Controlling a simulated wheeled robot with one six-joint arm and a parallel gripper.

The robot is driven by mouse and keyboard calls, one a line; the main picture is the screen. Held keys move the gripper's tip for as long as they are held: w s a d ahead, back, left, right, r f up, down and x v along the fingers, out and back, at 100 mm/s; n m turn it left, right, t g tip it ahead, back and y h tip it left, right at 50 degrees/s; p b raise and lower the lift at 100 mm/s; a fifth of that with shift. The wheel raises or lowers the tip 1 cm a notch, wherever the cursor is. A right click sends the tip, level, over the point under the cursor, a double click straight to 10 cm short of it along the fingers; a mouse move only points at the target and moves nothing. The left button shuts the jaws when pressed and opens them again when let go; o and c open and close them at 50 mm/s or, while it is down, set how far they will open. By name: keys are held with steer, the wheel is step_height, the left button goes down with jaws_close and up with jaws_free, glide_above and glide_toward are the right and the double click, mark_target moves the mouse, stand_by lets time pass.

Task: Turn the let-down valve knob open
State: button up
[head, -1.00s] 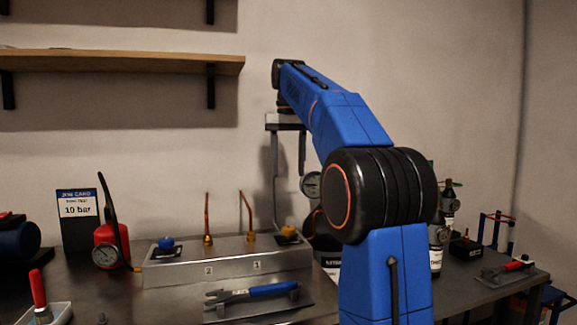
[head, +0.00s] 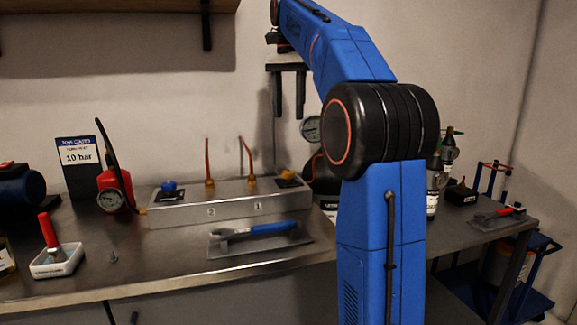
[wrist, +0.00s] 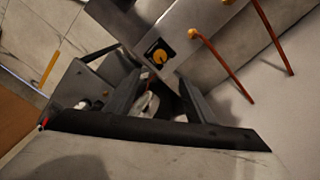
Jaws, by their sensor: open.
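A yellow knob on a black plate (head: 288,175) sits at the right end of the grey manifold block (head: 180,214). The yellow knob also shows in the wrist view (wrist: 159,56), beyond the fingers, with its black plate around it. A blue knob (head: 169,187) sits at the block's left end. I cannot read which knob is the let-down valve. My gripper (head: 289,113) is open and empty, fingers pointing down, well above the yellow knob and apart from it.
Two orange-red tubes (head: 208,160) rise from the block between the knobs. A blue-handled wrench (head: 262,229) lies in front of it. A red pump with a gauge (head: 112,192) stands at left, and a round gauge (head: 311,128) stands right of my gripper.

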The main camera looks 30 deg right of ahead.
steer(key=m, duration=0.1)
glide_toward(289, 171)
step_height(289, 171, down, 8)
steer(key=shift+f, duration=0.15)
stand_by(0.6)
steer(key=c, duration=1.1)
